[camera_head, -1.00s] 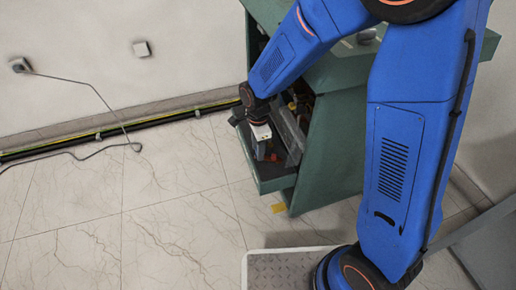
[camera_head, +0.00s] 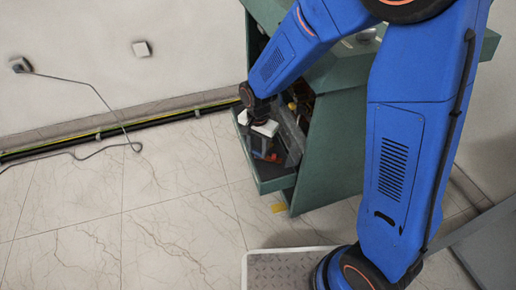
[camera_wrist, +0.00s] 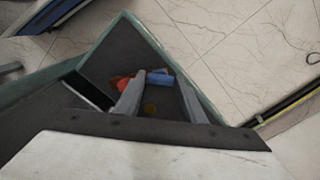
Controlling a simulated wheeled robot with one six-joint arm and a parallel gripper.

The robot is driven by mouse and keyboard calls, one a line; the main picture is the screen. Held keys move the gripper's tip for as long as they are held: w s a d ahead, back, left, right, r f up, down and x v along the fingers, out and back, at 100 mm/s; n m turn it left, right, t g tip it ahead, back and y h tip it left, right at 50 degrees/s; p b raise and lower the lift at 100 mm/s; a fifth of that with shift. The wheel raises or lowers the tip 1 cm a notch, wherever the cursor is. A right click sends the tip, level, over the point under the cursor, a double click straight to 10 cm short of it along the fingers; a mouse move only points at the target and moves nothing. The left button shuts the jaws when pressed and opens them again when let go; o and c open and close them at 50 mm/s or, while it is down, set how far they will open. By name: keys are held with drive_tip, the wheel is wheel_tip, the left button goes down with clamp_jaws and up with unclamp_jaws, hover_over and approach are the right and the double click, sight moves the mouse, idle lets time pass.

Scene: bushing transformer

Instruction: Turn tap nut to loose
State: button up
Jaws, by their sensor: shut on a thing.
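My gripper (camera_wrist: 160,76) reaches down into an open green-sided tray (camera_wrist: 123,30) with a dark floor. Its two grey fingers stand apart, with a small blue piece (camera_wrist: 160,79) between their tips, and it is shut on this piece. A red-orange piece (camera_wrist: 120,83) lies beside the left fingertip, partly hidden by it. A small yellow-brown spot (camera_wrist: 150,108) shows between the fingers, lower in the picture. In the head view, my gripper (camera_head: 262,152) is small over the tray, and a red piece (camera_head: 274,157) shows beside it. I cannot make out a nut's shape.
The tray juts from a green cabinet (camera_head: 335,140), whose inner parts show behind my wrist. A black pipe with a yellow-green stripe (camera_head: 150,122) runs along the wall foot. A loose cable (camera_head: 95,88) hangs from a socket.

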sight(258, 151)
drive_tip(key=shift+n, duration=0.7)
drive_tip(key=o, duration=1)
drive_tip(key=shift+o, duration=0.2)
wheel_tip(258, 151, up, 18)
drive_tip(key=shift+f, duration=0.25)
